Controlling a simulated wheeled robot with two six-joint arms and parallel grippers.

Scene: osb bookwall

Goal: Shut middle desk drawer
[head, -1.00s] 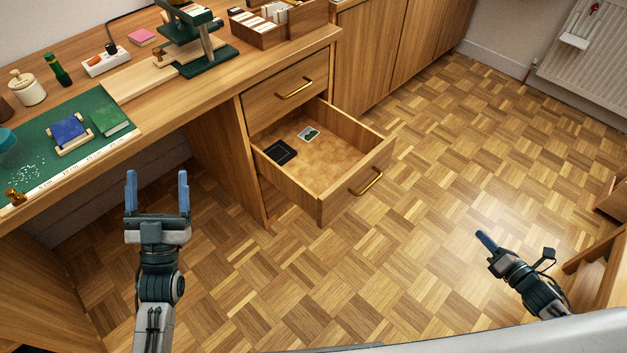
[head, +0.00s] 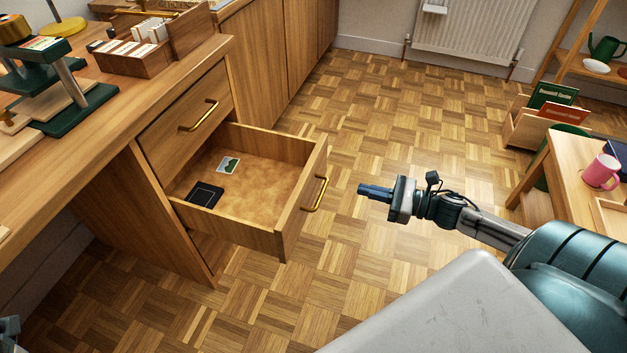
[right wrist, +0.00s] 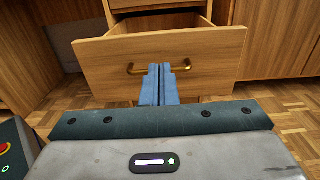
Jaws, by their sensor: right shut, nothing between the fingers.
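My right gripper (head: 362,189) is shut and empty, a short way in front of the handle, pointing at the drawer front. In the right wrist view, the shut blue fingers (right wrist: 166,68) overlap the lower middle of the drawer front (right wrist: 215,50), by the handle (right wrist: 145,69). Only a sliver of my left arm shows in the bottom left corner of the head view.
A dark square item (head: 204,194) and a small picture card (head: 228,165) lie inside the drawer. The parquet floor (head: 380,120) before it is clear. A small table with a pink mug (head: 601,172) and a book crate (head: 540,133) stand at the right.

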